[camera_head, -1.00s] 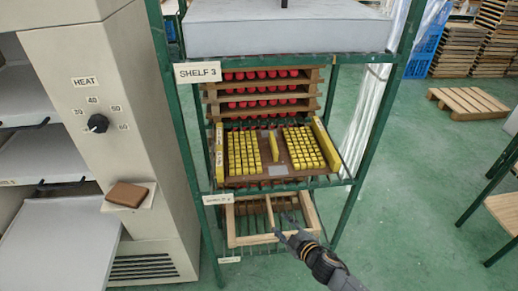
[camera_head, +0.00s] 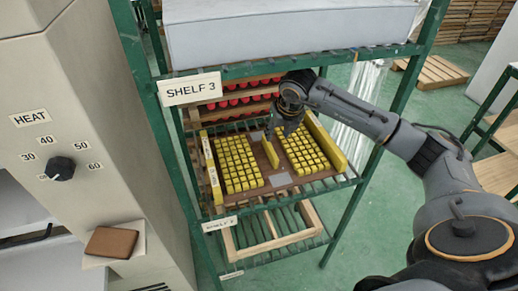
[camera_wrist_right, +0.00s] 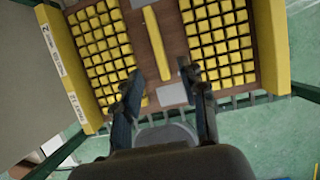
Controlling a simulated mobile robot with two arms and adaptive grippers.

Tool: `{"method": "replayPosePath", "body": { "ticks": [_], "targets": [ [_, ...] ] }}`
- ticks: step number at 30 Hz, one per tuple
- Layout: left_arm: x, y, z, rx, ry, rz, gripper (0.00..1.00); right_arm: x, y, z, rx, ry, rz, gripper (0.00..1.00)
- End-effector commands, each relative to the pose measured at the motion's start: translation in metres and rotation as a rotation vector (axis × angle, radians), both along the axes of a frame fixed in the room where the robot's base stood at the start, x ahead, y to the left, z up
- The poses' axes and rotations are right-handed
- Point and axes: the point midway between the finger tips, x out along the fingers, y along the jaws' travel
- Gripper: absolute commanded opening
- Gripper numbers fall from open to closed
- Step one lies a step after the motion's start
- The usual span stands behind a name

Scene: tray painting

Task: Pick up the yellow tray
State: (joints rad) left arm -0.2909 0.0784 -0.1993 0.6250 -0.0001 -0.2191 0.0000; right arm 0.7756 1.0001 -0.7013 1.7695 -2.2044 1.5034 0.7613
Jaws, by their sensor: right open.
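The yellow tray (camera_head: 277,180) lies on the middle shelf of the green rack. It has a brown base, two blocks of small yellow cubes, yellow side rails and a yellow bar handle (camera_head: 271,152) in the middle. My right gripper (camera_head: 279,130) is over the tray's middle, by the bar. In the right wrist view my right gripper (camera_wrist_right: 163,80) has its fingers spread, with the tray (camera_wrist_right: 173,95) beyond them. The bar (camera_wrist_right: 157,45) shows ahead between the fingertips, and nothing is held. My left gripper is not in view.
Brown trays with red pieces (camera_head: 235,98) are stacked behind the yellow tray. A wooden frame (camera_head: 270,228) lies on the shelf below. A grey slab (camera_head: 290,30) covers the top shelf. Green rack posts (camera_head: 165,150) flank the shelves. A heater cabinet with a knob (camera_head: 61,168) stands at the left.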

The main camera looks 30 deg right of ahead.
Motion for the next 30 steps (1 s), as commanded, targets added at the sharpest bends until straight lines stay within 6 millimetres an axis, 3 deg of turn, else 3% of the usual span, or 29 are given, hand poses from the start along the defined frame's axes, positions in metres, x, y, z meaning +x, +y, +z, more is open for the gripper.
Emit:
{"method": "replayPosePath", "body": {
  "ticks": [9,30],
  "targets": [
    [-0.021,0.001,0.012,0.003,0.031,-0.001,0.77,0.018,-0.006,-0.044,-0.009,0.006,-0.005,0.41],
    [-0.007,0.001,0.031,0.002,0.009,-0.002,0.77,0.051,-0.006,-0.105,-0.008,0.004,-0.003,0.41]
  ]
}}
